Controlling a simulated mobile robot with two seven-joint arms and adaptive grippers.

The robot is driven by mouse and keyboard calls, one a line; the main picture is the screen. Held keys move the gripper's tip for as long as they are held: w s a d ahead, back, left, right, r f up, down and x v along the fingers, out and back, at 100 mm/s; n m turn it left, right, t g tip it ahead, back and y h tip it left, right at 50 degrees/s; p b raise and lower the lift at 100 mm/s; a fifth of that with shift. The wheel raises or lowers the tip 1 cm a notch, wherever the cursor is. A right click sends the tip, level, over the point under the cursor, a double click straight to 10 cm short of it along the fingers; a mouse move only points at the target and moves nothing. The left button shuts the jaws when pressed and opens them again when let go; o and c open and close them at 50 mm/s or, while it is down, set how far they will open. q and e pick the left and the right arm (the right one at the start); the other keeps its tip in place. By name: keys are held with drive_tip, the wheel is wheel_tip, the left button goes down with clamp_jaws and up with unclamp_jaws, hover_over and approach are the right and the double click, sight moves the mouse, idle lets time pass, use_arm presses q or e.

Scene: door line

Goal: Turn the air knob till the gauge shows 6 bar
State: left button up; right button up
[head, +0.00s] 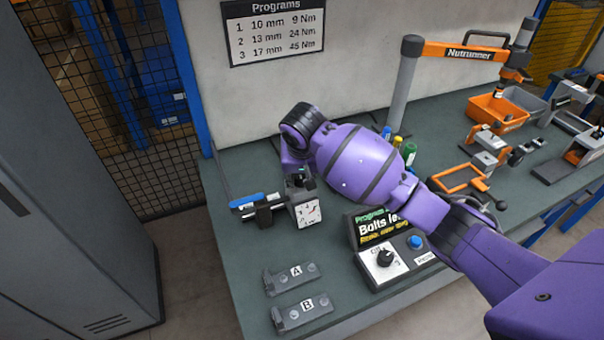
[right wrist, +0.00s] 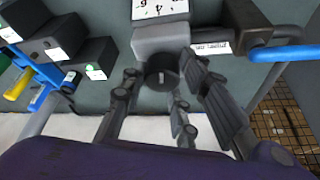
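The gauge (head: 307,213) has a square white face with a dark needle and stands at the back left of the bench; its reading is too small to tell. In the right wrist view the gauge's lower edge (right wrist: 160,10) shows at the top. The dark round air knob (right wrist: 162,74) sits on a grey block just below it. My right gripper (right wrist: 160,82) is open, its fingers spread on both sides of the knob, with a gap visible on the left. In the head view my right gripper (head: 298,182) is at the gauge, mostly hidden by my wrist. My left gripper is out of view.
A blue-handled valve (head: 256,199) stands left of the gauge. Blocks A (head: 289,283) and B (head: 304,315) lie in front. A panel with a selector (head: 385,257) and blue button (head: 416,242) stands right.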

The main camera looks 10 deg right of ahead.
drive_tip(key=shift+d, duration=0.15)
drive_tip(key=shift+c, duration=1)
drive_tip(key=shift+w+d+n+y, duration=0.1)
drive_tip(key=shift+d+n+y, duration=0.1)
drive_tip(key=shift+n, duration=0.5)
drive_tip(key=shift+d+n+y, duration=0.1)
drive_tip(key=shift+n+y, duration=0.1)
drive_tip(key=shift+n, duration=0.5)
drive_tip(key=o, duration=1)
drive_tip(key=shift+r, duration=0.1)
drive_tip(key=shift+a, duration=0.15)
drive_tip(key=v, duration=1.2)
